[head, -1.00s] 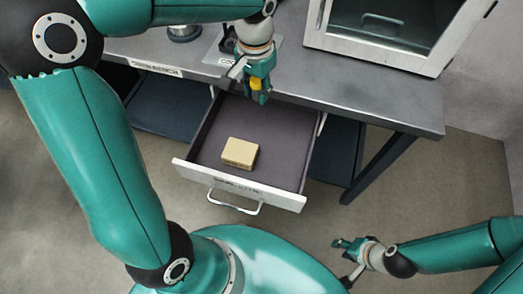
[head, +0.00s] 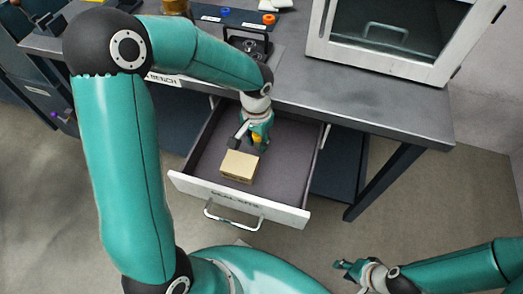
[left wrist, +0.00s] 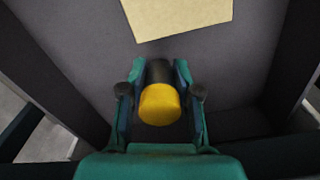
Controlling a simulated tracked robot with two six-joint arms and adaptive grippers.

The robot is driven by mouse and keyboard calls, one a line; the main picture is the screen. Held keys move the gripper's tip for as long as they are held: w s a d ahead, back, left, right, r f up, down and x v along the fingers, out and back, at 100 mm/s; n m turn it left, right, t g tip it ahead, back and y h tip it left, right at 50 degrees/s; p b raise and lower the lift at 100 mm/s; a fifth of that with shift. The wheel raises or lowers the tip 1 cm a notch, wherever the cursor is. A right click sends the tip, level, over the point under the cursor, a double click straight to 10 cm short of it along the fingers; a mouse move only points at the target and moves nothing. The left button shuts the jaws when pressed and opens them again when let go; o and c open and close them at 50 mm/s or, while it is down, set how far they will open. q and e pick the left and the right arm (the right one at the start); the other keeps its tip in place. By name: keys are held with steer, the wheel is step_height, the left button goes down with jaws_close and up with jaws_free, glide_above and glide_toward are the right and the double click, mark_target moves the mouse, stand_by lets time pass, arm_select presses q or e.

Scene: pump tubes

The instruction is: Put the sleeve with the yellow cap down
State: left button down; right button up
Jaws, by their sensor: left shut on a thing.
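The sleeve with the yellow cap (left wrist: 160,104) is between the fingers of my left gripper (left wrist: 160,88) in the left wrist view; its body beyond the cap is dark. In the head view my left gripper (head: 256,140) points down inside the open drawer, shut on the sleeve, with a bit of the yellow cap (head: 256,138) showing. I cannot tell whether the sleeve touches the drawer floor. My right gripper (head: 347,268) is empty at the lower right, its fingers apart.
A tan box (head: 239,166) lies in the drawer (head: 290,160) just in front of my left gripper; it also shows in the left wrist view (left wrist: 180,14). The drawer floor to the right is clear. A glass-fronted cabinet (head: 385,45) stands on the bench (head: 330,95).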

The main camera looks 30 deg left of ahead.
mark_target(258, 154)
arm_select(q)
steer(key=shift+f+b, duration=0.35)
steer(key=shift+f, duration=1.55)
steer(key=c, duration=0.8)
jaws_free()
steer(key=shift+f, duration=0.1)
steer(key=shift+r, duration=0.45)
step_height(258, 154, up, 11)
steer(key=p, duration=0.2)
steer(key=shift+r+p, duration=0.2)
steer(key=shift+p, duration=0.15)
